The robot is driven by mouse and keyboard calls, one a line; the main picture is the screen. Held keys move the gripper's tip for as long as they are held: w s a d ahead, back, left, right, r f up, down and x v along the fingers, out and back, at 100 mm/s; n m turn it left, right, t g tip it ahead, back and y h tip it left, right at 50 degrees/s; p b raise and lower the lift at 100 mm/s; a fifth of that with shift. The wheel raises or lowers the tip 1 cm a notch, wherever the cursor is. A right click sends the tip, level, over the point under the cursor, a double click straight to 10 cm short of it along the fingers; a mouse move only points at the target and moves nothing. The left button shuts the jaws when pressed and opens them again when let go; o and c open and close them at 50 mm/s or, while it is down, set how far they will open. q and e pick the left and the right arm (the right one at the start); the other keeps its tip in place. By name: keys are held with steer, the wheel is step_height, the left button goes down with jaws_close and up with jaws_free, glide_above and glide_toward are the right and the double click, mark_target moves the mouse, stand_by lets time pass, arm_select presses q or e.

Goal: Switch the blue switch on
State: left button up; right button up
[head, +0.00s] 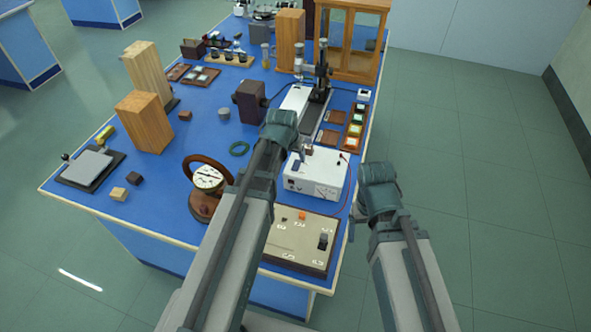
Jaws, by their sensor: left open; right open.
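A beige control panel (291,249) in a dark frame lies at the near end of the blue bench. It carries an orange button (302,215), a black knob or lever (323,241) and small white labels. I cannot make out a blue switch; my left forearm covers the panel's left part. My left gripper (298,158) is over the bench near the back of a white instrument box (319,178), beyond the panel; its fingers are mostly hidden by the wrist. My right gripper (354,214) is open, just off the bench's right edge, right of the panel. Neither visibly holds anything.
A round dial gauge (207,178) with a brown handle stands left of my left arm. A red cable (347,185) runs beside the white box. Wooden blocks (144,121) and a microscope-like stand (321,75) stand farther back. Floor (480,150) right of the bench is clear.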

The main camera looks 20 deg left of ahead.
mark_target(296, 165)
arm_select(q)
steer(key=b+x, duration=0.4)
steer(key=x, duration=0.2)
steer(key=shift+c, duration=0.3)
jaws_close()
